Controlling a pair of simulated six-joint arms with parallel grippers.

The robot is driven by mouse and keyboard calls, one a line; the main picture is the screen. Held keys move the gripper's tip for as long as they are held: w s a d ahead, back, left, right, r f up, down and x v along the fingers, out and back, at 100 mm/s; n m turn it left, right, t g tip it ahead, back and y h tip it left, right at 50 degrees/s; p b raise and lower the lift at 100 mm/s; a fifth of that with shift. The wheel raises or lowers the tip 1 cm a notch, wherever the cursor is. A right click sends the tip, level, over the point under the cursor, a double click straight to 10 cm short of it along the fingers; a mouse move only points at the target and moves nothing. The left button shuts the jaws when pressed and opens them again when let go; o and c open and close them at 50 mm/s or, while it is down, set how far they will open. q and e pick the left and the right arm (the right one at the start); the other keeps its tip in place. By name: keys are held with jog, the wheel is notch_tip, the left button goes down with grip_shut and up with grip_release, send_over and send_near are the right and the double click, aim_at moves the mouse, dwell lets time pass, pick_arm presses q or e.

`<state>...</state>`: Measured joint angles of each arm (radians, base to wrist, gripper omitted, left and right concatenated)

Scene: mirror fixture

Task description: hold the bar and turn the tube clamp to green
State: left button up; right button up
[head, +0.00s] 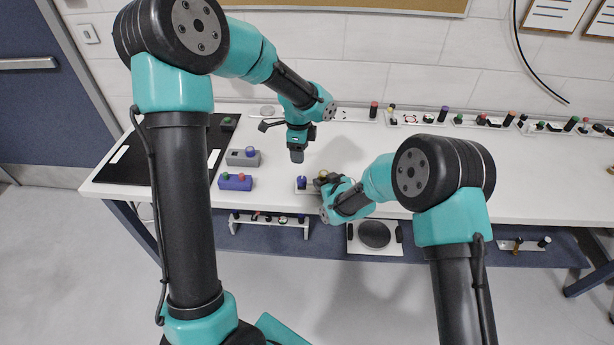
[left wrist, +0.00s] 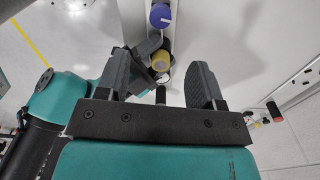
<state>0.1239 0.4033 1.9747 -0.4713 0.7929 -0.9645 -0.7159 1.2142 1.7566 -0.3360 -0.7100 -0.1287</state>
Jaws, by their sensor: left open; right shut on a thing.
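A small pale fixture (head: 311,187) stands near the front edge of the white table. It carries a purple knob (head: 301,182), which shows a white pointer line in the left wrist view (left wrist: 160,16). A yellow-topped round piece (left wrist: 160,62) sits beside it, between the dark fingers of my right gripper (head: 326,182). My right gripper is shut at this fixture, apparently on the bar, which its fingers mostly hide. My left gripper (head: 297,158) is open and empty, pointing down above the fixture. No green mark on the fixture can be made out.
Grey (head: 243,157) and purple (head: 235,182) blocks with knobs stand to the left, by a black mat (head: 165,150). Strips with coloured pegs (head: 480,121) line the back edge. The table's right part (head: 540,175) is clear.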

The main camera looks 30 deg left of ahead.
aim_at(301, 179)
pick_arm(q)
jog(key=a+n+h, duration=0.1)
jog(key=n, duration=0.9)
jog(key=a+n+h, duration=0.2)
jog(key=n, duration=0.8)
jog(key=a+n+h, duration=0.1)
jog(key=n, duration=0.9)
jog(key=shift+w+a+f, duration=0.35)
jog(key=x, duration=1.2)
jog(key=shift+s+d, duration=0.1)
jog(key=shift+s, duration=0.1)
jog(key=shift+c, duration=0.3)
